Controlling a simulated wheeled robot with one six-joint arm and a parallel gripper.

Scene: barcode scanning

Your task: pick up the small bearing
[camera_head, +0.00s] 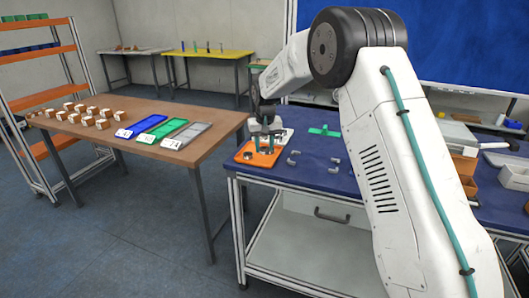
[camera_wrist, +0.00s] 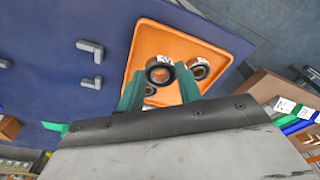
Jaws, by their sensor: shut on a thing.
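My gripper (camera_wrist: 160,84) has two teal fingers and is shut on a small bearing (camera_wrist: 160,71), a dark ring with a pale marking on its rim. The bearing sits between the fingertips over the orange tray (camera_wrist: 140,47). A second bearing (camera_wrist: 198,68) lies on the tray just right of the fingers, and another ring (camera_wrist: 150,90) shows partly behind the held one. In the head view my gripper (camera_head: 267,143) is low over the orange tray (camera_head: 262,163) on the blue table. The held bearing is too small to make out there.
Several grey elbow-shaped parts (camera_wrist: 90,48) lie on the blue table (camera_head: 325,176) beside the tray. A green part (camera_head: 324,131) lies behind them. A brown table (camera_head: 215,130) on the left holds small boxes and blue, green and grey trays.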

